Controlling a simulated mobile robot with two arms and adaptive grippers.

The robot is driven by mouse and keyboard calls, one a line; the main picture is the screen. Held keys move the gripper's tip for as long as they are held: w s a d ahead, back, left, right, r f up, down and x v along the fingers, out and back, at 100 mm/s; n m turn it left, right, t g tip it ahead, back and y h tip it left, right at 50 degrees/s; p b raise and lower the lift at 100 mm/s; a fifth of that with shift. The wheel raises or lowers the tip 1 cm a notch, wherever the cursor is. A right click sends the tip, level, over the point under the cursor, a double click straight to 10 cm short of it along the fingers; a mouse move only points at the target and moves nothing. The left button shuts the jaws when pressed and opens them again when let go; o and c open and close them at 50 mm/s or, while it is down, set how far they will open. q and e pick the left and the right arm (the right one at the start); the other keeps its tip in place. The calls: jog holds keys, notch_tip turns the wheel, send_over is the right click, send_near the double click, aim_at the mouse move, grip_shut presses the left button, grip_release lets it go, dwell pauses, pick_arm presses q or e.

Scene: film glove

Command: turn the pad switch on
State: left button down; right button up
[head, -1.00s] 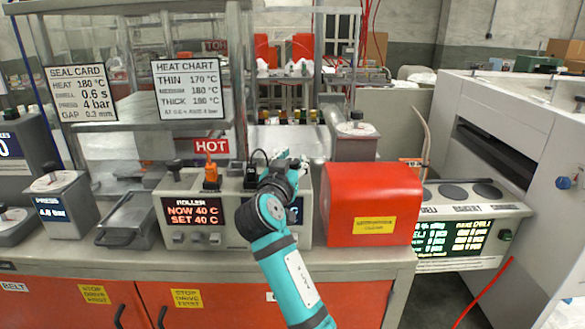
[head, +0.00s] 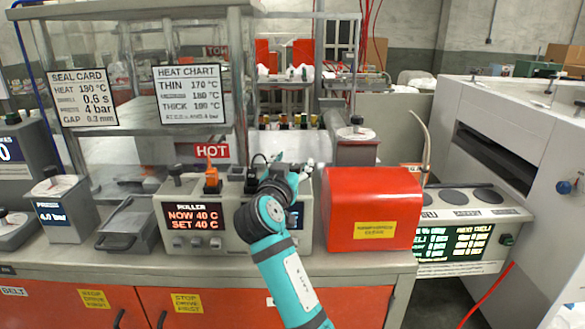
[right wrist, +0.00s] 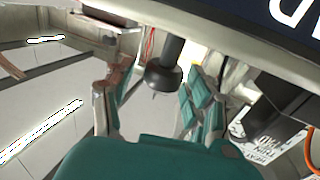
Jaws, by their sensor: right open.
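The grey control box (head: 238,235) on the bench has a roller display (head: 193,217) reading NOW 40 C, SET 40 C. My right arm covers much of a second display (head: 296,215). In the right wrist view, a black knob-like switch (right wrist: 163,78) shows between the fingers of my right gripper (right wrist: 153,100). The fingers are open, and I cannot tell whether they touch it. A dark label with large upside-down letters ending in D (right wrist: 292,14) is close by. In the head view my right gripper (head: 299,168) is over the box's right end, its fingers hard to make out. My left gripper is not in view.
A red cover (head: 370,190) stands close on the right. A shelf with a heat chart (head: 190,93) hangs over the left side.

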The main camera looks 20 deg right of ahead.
aim_at(292, 166)
notch_tip(292, 166, up, 9)
jog(key=shift+r, duration=0.2)
jog(key=shift+o, duration=0.2)
